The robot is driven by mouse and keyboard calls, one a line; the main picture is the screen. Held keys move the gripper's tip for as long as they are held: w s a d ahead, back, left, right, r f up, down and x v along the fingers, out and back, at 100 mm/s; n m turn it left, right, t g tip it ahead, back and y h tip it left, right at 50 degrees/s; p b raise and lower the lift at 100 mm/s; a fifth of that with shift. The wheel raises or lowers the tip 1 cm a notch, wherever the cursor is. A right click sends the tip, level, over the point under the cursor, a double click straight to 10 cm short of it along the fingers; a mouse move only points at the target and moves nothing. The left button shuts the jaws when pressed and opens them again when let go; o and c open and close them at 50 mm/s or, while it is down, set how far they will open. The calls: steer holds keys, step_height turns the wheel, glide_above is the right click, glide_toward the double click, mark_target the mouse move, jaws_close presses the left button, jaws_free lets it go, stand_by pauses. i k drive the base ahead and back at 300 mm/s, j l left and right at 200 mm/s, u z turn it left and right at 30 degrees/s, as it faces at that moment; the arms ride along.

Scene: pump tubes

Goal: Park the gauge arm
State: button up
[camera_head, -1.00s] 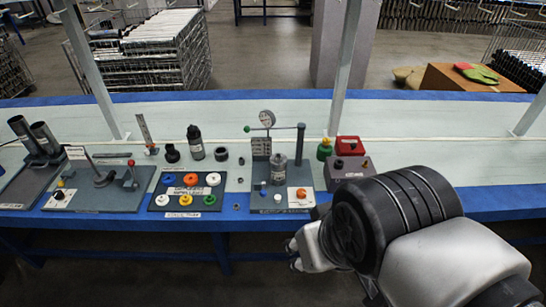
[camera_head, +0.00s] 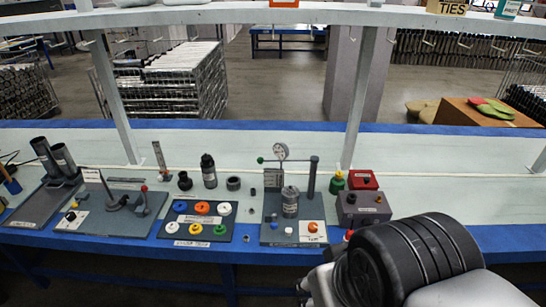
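The gauge arm (camera_head: 298,160) is a thin horizontal bar on the dark upright post (camera_head: 313,176) of a grey station plate. It reaches left from the post over the metal cylinder (camera_head: 290,203) and ends in a green knob (camera_head: 260,160). A round white-faced gauge (camera_head: 281,151) sits on the arm. My gripper (camera_head: 304,287) shows only in small part at the lower edge, right of centre, in front of the bench and apart from the gauge arm. My own dark wrist hides most of it, so its fingers cannot be made out.
The station plate (camera_head: 268,236) carries an orange knob (camera_head: 313,227) and a white button. A grey box (camera_head: 364,208), a red box (camera_head: 362,180) and a green bottle (camera_head: 338,181) stand to its right. The coloured-cap tray (camera_head: 182,236) lies left. An overhead shelf (camera_head: 220,14) and uprights frame the bench.

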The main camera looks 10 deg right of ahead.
mark_target(279, 146)
steer(key=i+j, duration=1.45)
steer(key=j+z, duration=0.05)
steer(key=j, duration=0.05)
